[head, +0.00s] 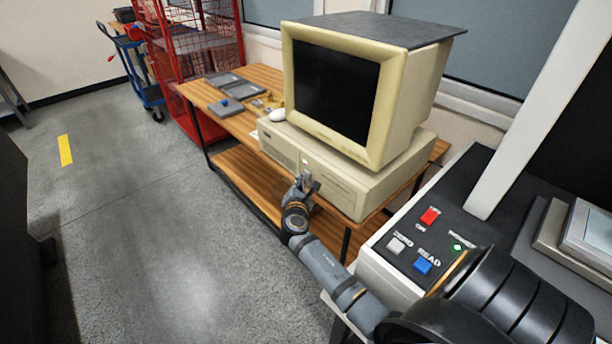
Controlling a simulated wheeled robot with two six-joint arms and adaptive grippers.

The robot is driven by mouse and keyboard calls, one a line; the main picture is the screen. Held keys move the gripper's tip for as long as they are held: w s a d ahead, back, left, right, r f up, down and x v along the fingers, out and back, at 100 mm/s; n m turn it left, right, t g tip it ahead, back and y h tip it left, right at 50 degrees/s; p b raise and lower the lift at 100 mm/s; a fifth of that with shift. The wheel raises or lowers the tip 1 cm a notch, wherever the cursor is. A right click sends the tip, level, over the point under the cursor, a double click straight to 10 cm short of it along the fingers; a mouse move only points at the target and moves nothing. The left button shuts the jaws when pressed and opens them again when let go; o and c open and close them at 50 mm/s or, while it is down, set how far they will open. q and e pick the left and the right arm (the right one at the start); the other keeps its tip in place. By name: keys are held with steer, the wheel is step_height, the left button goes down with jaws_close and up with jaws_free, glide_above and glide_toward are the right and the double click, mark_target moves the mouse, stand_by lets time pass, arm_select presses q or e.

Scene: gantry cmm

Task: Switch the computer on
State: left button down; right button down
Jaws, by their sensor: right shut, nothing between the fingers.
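The computer is a beige desktop case (345,187) lying flat on a wooden bench, with a CRT monitor (390,80) on top of it. The monitor screen is black. A small pale green light (305,162) shows on the front of the case, just above my right gripper. My right gripper (304,177) is shut and empty, its tips right at the case front. I cannot tell whether they touch it. The gripper hides part of the case front behind it. My left gripper is not in view.
The wooden bench (262,75) carries grey trays (240,87) and a white mouse (278,115). At right stands a machine panel with red (430,216), white (397,245) and blue (422,265) buttons and a green light (457,247).

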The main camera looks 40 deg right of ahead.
steer(key=a, duration=0.6)
steer(key=shift+s, duration=0.25)
stand_by(0.4)
